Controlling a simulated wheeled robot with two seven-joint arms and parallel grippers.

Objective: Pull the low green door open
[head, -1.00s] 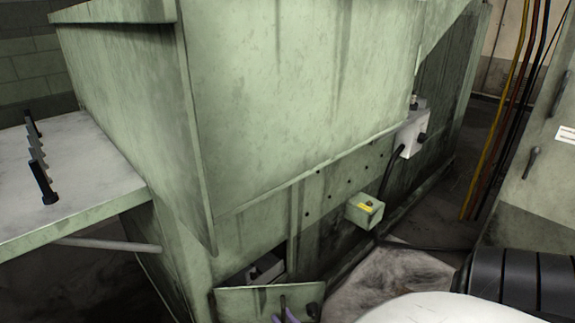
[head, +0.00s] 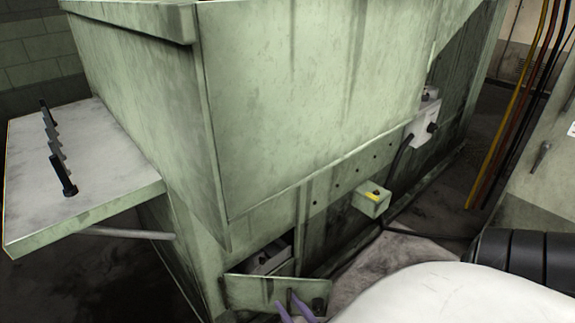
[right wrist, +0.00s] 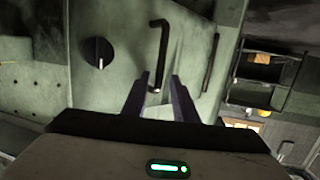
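The low green door (head: 250,292) is at the bottom of the green machine in the head view. It stands tilted out from the body, with a dark gap above it. It carries a black bar handle (right wrist: 157,50) and a black round knob (right wrist: 97,52), seen in the right wrist view. My right gripper (right wrist: 158,88) has its two fingers apart, with the lower end of the handle between them; I cannot tell whether they touch it. Its purple fingertips also show at the door in the head view (head: 291,308). My left gripper is in neither current view.
A grey box sits inside the opening (head: 270,258). A table-like shelf (head: 100,150) juts out at left. Coloured cables (head: 515,105) hang at right.

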